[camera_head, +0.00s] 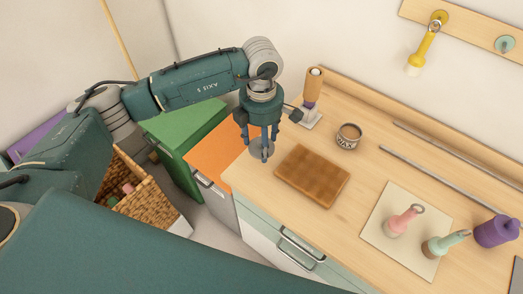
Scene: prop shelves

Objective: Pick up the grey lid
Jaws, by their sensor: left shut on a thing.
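The grey lid (256,151) is a small round disc at the left end of the wooden counter in the head view. My left gripper (265,147) comes down over it from above, with its fingers shut around the lid. The fingers hide part of the disc, and I cannot tell whether it touches the counter or is just above it. My right gripper is not in view.
A brown wooden board (312,176) lies just right of the lid. An open tin marked WAX (348,137) and an orange-topped bottle (313,84) stand behind. Pink (401,221), mint (444,243) and purple (496,232) items are at right. A wicker basket (150,203) is at left.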

